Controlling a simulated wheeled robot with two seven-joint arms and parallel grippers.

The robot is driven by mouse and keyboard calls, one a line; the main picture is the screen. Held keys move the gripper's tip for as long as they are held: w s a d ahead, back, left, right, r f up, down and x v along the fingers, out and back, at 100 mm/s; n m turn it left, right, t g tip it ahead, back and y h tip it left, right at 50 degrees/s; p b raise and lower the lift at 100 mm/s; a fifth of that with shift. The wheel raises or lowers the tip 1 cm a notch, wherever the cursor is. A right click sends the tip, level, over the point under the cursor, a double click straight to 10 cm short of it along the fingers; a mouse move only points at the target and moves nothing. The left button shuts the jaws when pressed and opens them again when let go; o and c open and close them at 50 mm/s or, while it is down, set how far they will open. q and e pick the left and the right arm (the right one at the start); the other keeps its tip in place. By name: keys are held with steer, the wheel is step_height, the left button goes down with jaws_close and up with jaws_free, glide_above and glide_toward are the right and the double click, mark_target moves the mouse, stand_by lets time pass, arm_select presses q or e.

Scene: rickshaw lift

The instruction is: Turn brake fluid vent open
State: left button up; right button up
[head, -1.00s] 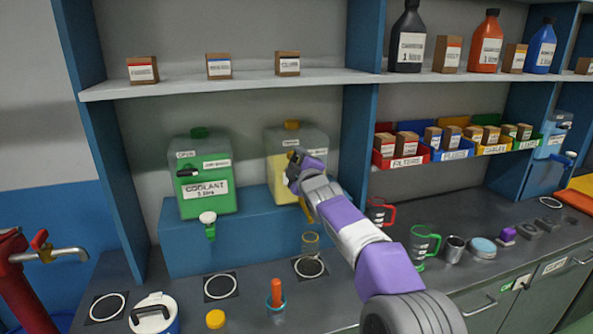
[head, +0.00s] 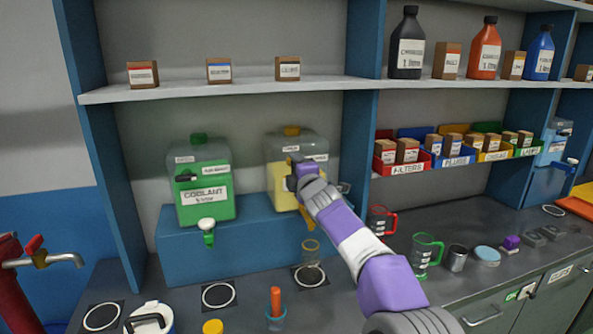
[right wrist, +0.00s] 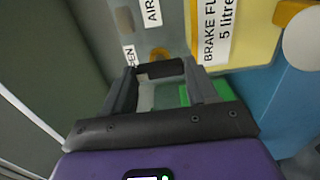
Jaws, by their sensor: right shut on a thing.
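The brake fluid container (head: 282,190) is a translucent jug with pale yellow liquid and a yellow cap, on the blue stand in the head view. Its front label (right wrist: 218,30) shows in the right wrist view, beside a strip with AIR lettering and a tag ending in EN. My right gripper (head: 294,168) is at the upper front of the container and hides part of it. In the right wrist view its fingers (right wrist: 160,78) are shut on the dark vent knob (right wrist: 160,68). The knob's exact angle is hard to read. My left gripper is not in view.
The green coolant container (head: 204,195) stands to the left on the same blue stand (head: 185,250). A clear cup (head: 310,253) stands below the brake fluid container. Red (head: 378,220) and green (head: 424,255) mugs stand right of my arm. A shelf (head: 230,87) runs above.

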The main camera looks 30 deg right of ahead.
steer(key=o, duration=1.1)
steer(key=shift+c, duration=0.2)
steer(key=b+v, duration=0.7)
steer(key=shift+s, duration=0.3)
